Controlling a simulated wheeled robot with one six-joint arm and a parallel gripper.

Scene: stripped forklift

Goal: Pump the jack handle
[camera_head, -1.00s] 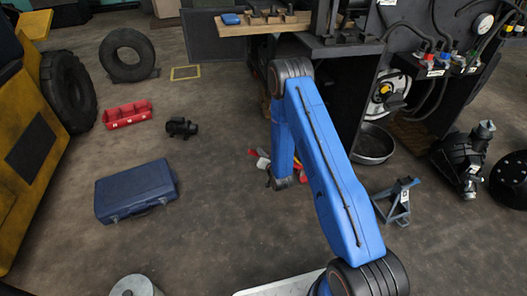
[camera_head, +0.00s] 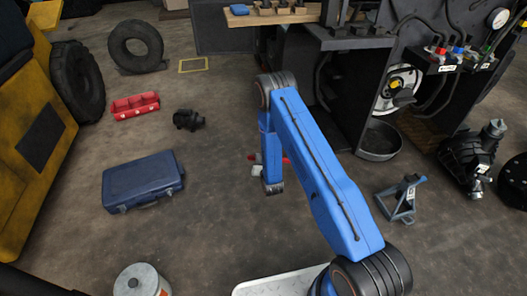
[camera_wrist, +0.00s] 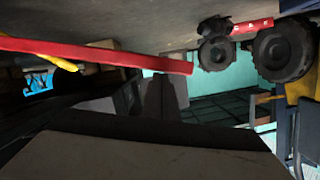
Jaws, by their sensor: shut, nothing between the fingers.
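A long red bar (camera_wrist: 100,55), which looks like the jack handle, crosses the upper left of the wrist view, with its free end near the middle. A yellow piece (camera_wrist: 48,56) lies along it. In the head view, small red parts (camera_head: 286,160) and a whitish part (camera_head: 257,170) show on the floor on either side of my blue arm. The arm hides most of whatever they belong to.
A blue toolbox (camera_head: 144,182), a red tray (camera_head: 135,106) and a dark machine part (camera_head: 188,119) lie on the floor to the left. A loose tyre (camera_head: 136,47) stands behind. Floor between is clear.

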